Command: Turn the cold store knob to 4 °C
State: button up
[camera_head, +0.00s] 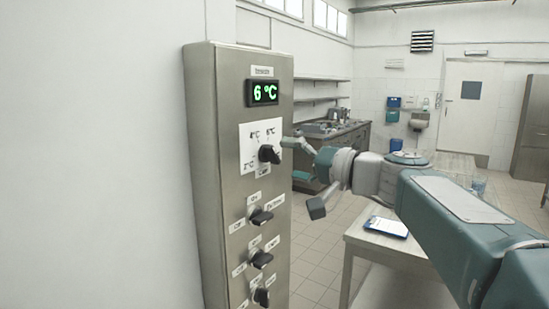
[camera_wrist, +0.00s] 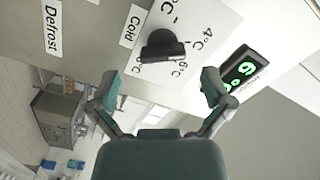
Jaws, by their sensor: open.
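The cold store knob (camera_head: 268,153) is black and sits on a white plate (camera_head: 249,158) marked with temperatures, high on the steel panel. The green display (camera_head: 263,92) above it reads 6 °C. In the wrist view the knob (camera_wrist: 162,46) is ahead of my gripper, with the "Cold" label (camera_wrist: 130,25) beside it and the display (camera_wrist: 240,68) to its right. My gripper (camera_wrist: 158,88) is open and empty. Its two fingers are spread to the left and right below the knob in that view, apart from it. In the head view my gripper (camera_head: 293,160) is just right of the knob.
More black knobs sit lower on the panel, such as the one just below (camera_head: 261,217). A table (camera_head: 385,244) with a clipboard (camera_head: 387,227) stands to the right. A counter and shelves are behind. The tiled floor between panel and table is clear.

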aim_at(277, 157)
jog(key=v, duration=0.7)
jog(key=shift+s+d, duration=0.15)
jog(key=shift+d, duration=0.1)
jog(key=shift+n, duration=0.5)
jog(key=x, duration=1.1)
jog(key=shift+a+r, duration=0.1)
jog(key=shift+a, duration=0.05)
jog(key=c, duration=1.1)
